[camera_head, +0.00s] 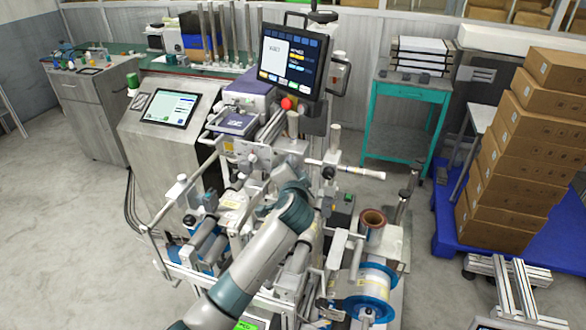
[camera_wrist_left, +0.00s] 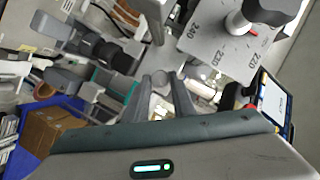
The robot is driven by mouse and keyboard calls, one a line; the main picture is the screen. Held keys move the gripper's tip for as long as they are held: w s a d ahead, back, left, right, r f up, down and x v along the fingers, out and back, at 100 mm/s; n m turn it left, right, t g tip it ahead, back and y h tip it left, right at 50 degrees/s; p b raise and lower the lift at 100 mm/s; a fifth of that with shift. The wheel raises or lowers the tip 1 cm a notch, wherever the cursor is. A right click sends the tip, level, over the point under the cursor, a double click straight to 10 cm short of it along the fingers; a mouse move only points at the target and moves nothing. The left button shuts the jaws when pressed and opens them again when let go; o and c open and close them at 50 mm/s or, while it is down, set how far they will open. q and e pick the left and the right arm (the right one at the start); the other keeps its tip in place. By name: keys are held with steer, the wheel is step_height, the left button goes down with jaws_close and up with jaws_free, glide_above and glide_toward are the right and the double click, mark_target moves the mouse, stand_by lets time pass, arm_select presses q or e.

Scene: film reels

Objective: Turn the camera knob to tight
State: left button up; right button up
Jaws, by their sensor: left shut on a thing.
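My left gripper (camera_wrist_left: 164,84) is in the middle of the left wrist view, its two grey fingers pointing away from me. It is shut on a small grey rounded part that looks like the camera knob (camera_wrist_left: 161,77), mostly hidden between the fingers. In the head view, my left arm reaches up from the bottom into the middle of the machine (camera_head: 262,160). There the fingertips and the knob cannot be made out. I cannot read the knob's setting. My right gripper is not in view.
A grey dial plate (camera_wrist_left: 215,45) with printed numbers and a black-topped knob (camera_wrist_left: 262,14) is close at the upper right. The monitor (camera_head: 288,62) stands above the machine. A blue-flanged reel (camera_head: 371,290) is at its lower right. Stacked boxes (camera_head: 510,160) stand far right.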

arm_select(q)
steer(key=shift+f+m+t+h+b, duration=0.1)
steer(key=shift+f+m+t+b, duration=0.15)
steer(key=shift+m+t+b, duration=1.25)
steer(key=shift+f+m+t+h+b, duration=0.1)
steer(key=shift+f+m+t+b, duration=0.2)
steer(key=shift+m+b, duration=2.4)
steer(key=shift+f+m+t+h+b, duration=0.2)
steer(key=shift+m+t+b, duration=0.7)
steer(key=shift+m, duration=2.3)
steer(key=o, duration=1.1)
steer(key=shift+c, duration=0.2)
steer(key=shift+s, duration=0.15)
